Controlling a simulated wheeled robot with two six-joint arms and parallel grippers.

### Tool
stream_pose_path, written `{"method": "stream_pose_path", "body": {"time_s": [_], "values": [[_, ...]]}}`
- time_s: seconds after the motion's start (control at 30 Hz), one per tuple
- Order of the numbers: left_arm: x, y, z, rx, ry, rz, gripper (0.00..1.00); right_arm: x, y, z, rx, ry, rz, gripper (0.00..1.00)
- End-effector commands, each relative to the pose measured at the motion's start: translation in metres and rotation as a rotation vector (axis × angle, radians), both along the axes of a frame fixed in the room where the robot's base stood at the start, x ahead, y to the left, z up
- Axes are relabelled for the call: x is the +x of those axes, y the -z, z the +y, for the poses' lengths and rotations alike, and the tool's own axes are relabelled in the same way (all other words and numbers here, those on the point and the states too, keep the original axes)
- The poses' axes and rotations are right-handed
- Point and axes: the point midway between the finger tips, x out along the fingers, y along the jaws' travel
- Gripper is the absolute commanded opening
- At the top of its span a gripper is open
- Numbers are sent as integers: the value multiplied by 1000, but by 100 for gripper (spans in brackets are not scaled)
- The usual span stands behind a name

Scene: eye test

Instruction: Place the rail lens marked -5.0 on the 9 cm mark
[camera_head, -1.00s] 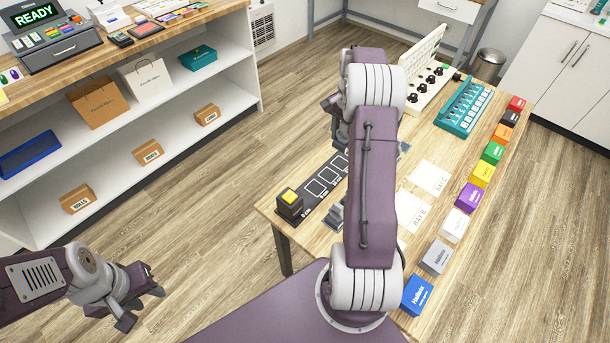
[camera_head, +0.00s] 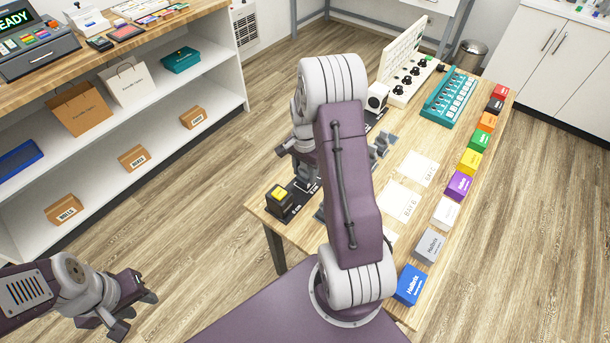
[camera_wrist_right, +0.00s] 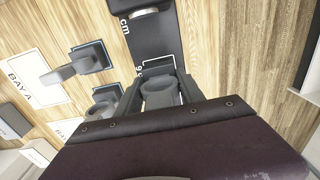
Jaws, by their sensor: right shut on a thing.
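My right gripper (camera_wrist_right: 160,96) is shut on a grey round lens holder (camera_wrist_right: 160,88), over or on the black rail (camera_wrist_right: 155,45). I cannot tell whether the holder touches the rail. No -5.0 marking is readable on it. A white outlined slot lies just beyond the holder, with a partly hidden label beside it. In the head view, my right gripper (camera_head: 302,168) is partly behind my arm, over the rail (camera_head: 298,205); the held lens is hidden there. My left gripper (camera_head: 136,312) is open and empty at the lower left, away from the table.
More grey lens holders stand on dark bases beside the rail (camera_wrist_right: 88,56). A black block with a yellow top (camera_head: 279,198) sits at the rail's near end. White bay cards (camera_head: 400,201) and coloured boxes, including a blue one (camera_head: 410,285), lie to the right.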

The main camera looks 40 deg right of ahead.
Motion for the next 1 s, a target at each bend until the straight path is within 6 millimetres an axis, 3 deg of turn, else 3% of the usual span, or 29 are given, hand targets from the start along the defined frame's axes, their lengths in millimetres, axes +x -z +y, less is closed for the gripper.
{"method": "stream_pose_path", "body": {"time_s": [0.1,0.47,0.5,0.57,0.87,1.0], "values": [[0,2,0,0,0,0,36,0,15,0,0,0,-1,0],[0,4,0,0,0,0,36,1,19,0,-1,0,-1,0],[0,3,0,0,0,0,36,0,19,0,-1,0,-1,51],[0,3,0,0,0,0,36,0,19,0,-1,0,-1,67],[0,2,0,0,0,0,36,1,17,0,0,0,-2,67],[0,-2,0,0,0,0,36,2,0,-1,-2,0,-5,67]]}}
